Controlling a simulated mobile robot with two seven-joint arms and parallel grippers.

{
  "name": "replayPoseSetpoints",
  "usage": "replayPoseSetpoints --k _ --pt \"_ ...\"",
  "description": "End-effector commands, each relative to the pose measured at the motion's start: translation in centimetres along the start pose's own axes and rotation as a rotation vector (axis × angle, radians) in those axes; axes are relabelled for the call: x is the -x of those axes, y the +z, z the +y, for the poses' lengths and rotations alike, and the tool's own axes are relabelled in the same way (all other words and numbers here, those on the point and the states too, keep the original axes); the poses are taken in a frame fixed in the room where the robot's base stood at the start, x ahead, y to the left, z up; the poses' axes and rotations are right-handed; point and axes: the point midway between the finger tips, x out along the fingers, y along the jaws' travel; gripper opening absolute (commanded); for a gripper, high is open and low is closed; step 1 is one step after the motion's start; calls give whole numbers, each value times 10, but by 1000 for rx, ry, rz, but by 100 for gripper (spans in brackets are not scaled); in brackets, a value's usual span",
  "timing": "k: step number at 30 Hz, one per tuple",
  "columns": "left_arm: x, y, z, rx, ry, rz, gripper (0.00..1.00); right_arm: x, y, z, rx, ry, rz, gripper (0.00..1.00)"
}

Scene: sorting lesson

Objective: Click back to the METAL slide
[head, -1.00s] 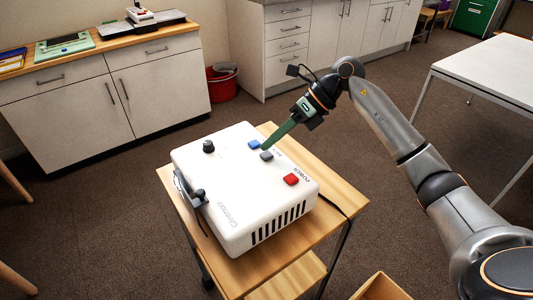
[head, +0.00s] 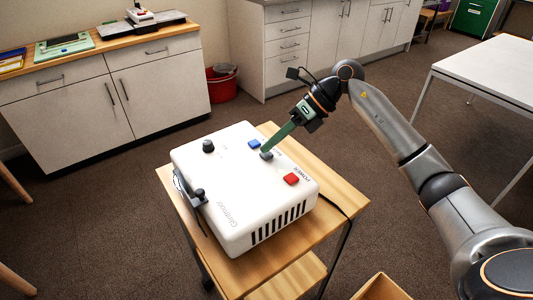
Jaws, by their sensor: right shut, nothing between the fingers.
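A white slide projector (head: 222,195) stands on a small wooden table. Its top carries a blue button (head: 254,144), a grey button (head: 267,156), a red button (head: 291,179) beside the word POWER, and a black knob (head: 208,146). My right gripper (head: 264,150) is shut and empty, its green fingers slanting down to the left. The fingertips are at the grey button's far edge, close to the blue one; whether they touch is too small to tell. No slide picture is in view. My left gripper is not in view.
The wooden table (head: 340,196) has bare room right of the projector. A cable runs across it. An open wooden box (head: 381,287) is at the bottom. A red bucket (head: 222,86) stands by the cabinets, and a white table (head: 490,70) is at the right.

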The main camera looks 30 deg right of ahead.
Motion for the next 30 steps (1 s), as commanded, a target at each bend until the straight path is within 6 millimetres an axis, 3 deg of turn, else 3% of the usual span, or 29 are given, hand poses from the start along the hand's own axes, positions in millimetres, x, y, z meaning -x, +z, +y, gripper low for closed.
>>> replayPoseSetpoints --k 30 --pt "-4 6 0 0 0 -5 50 -6 -5 -5 -1 0 1 0"
